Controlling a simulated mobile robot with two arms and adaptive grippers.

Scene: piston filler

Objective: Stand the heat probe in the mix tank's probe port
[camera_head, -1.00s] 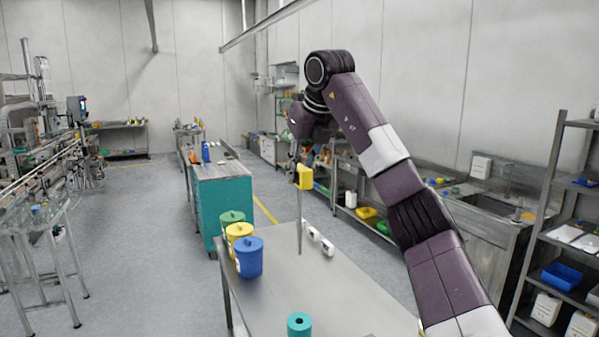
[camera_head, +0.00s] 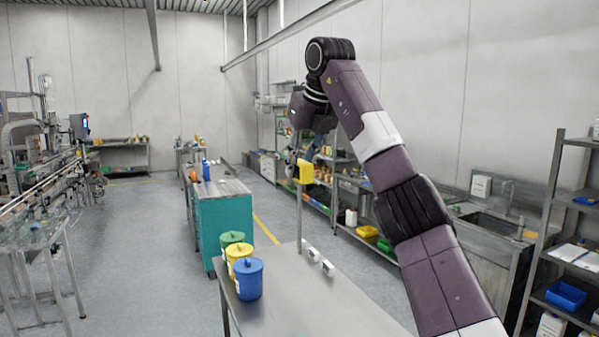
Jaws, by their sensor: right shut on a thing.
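The heat probe has a yellow block-shaped head (camera_head: 306,173) and a thin grey rod that hangs upright below it. My right gripper (camera_head: 298,160) is shut on the probe at its head; the fingers are small and partly hidden by the head and my arm. The rod's lower end shows against the far part of the steel table (camera_head: 325,307); I cannot tell whether it touches anything. I cannot make out the mix tank's probe port. My left gripper is not in view.
Lidded green (camera_head: 232,240), yellow (camera_head: 239,256) and blue (camera_head: 249,279) canisters stand along the table's left edge. Small white items (camera_head: 314,255) lie right of the rod. A teal cabinet (camera_head: 223,225) stands behind. The table's front middle is clear.

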